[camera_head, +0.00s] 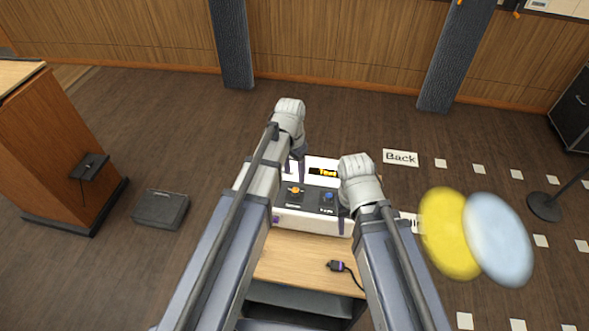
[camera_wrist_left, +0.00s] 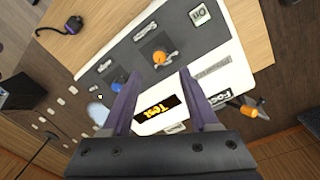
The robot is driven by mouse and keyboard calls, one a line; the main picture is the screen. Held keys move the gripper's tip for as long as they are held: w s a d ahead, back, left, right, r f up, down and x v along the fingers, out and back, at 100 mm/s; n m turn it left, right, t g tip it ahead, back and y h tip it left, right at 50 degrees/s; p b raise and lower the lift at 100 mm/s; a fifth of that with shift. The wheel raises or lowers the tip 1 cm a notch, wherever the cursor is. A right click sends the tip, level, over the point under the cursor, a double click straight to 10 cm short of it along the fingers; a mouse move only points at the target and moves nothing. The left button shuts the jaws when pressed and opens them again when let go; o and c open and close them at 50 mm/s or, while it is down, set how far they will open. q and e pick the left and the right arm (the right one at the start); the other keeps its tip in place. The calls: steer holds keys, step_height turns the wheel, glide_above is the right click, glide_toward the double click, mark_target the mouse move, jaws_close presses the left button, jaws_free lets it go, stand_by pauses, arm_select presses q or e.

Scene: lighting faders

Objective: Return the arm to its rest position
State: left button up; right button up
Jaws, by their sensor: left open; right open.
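A white console (camera_head: 290,220) with a dark control panel stands on a wooden table in the head view, partly hidden by my arms. It carries an orange knob (camera_head: 296,191), a blue knob (camera_head: 328,197) and a lit display (camera_head: 323,172). My left gripper (camera_head: 297,166) is over the console's left part, open and empty. In the left wrist view, my left gripper's two purple fingers (camera_wrist_left: 157,98) stand apart, with the display (camera_wrist_left: 157,106) between them and the orange knob (camera_wrist_left: 159,57) just beyond. My right gripper (camera_head: 343,213) is by the console's right side, its fingers mostly hidden.
The wooden table top (camera_head: 300,259) holds a dark plug with a cable (camera_head: 337,266). An orange-tipped lever (camera_wrist_left: 249,110) is at the console's edge in the wrist view. Blurred yellow (camera_head: 447,235) and pale blue (camera_head: 498,240) discs are at right. A dark box (camera_head: 160,209) lies on the floor.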

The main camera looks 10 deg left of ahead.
arm_select(q)
steer(key=s+d+f+n+y+b, duration=0.1)
steer(key=s+d+f+b, duration=0.1)
steer(key=s, duration=0.6)
steer(key=s+d+f+n+b, duration=0.1)
steer(key=s+d+f+b, duration=0.1)
steer(key=s+d, duration=0.2)
steer(key=s, duration=0.3)
steer(key=shift+s+y, duration=0.4)
